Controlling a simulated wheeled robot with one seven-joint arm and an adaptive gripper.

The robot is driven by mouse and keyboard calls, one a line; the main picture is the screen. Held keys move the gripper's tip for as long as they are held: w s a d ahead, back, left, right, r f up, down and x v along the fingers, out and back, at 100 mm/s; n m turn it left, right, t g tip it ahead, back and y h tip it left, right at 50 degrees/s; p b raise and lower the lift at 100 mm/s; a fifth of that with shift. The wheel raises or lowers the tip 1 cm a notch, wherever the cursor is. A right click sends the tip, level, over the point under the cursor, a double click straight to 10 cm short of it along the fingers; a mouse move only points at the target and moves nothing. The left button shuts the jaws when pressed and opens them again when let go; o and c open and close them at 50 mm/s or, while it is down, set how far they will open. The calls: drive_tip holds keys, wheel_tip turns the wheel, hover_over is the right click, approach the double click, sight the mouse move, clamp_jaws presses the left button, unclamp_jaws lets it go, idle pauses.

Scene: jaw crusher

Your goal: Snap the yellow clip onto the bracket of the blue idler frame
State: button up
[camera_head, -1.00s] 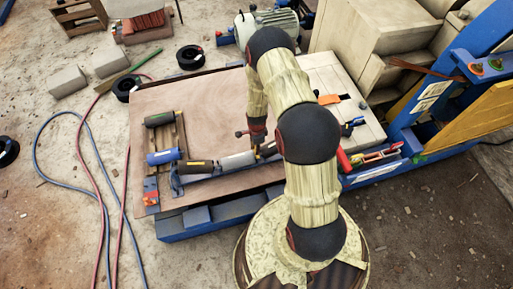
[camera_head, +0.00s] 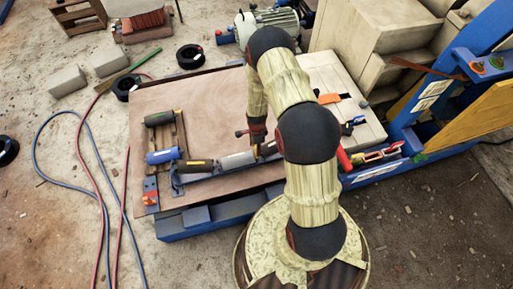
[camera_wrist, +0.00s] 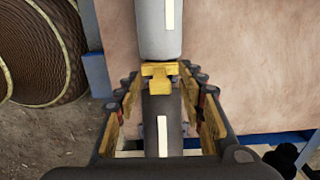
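The blue idler frame (camera_head: 215,175) lies along the front of the brown board. It carries a dark roller (camera_head: 196,167) and a grey roller (camera_head: 238,160), which also shows in the wrist view (camera_wrist: 159,28). A small yellow clip (camera_wrist: 159,77) sits in the wrist view at the near end of the grey roller, above another dark roller (camera_wrist: 160,112). I cannot tell whether it is seated on a bracket. In the head view my arm partly hides this end.
An orange-marked block (camera_head: 150,199) lies at the front left corner. The board's middle (camera_head: 215,105) is clear. The cream machine housing (camera_head: 385,50) rises at right.

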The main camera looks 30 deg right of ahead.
wheel_tip(320, 180, up, 12)
idle(0.5)
drive_tip(key=shift+f, duration=0.1)
drive_tip(key=shift+c, duration=0.2)
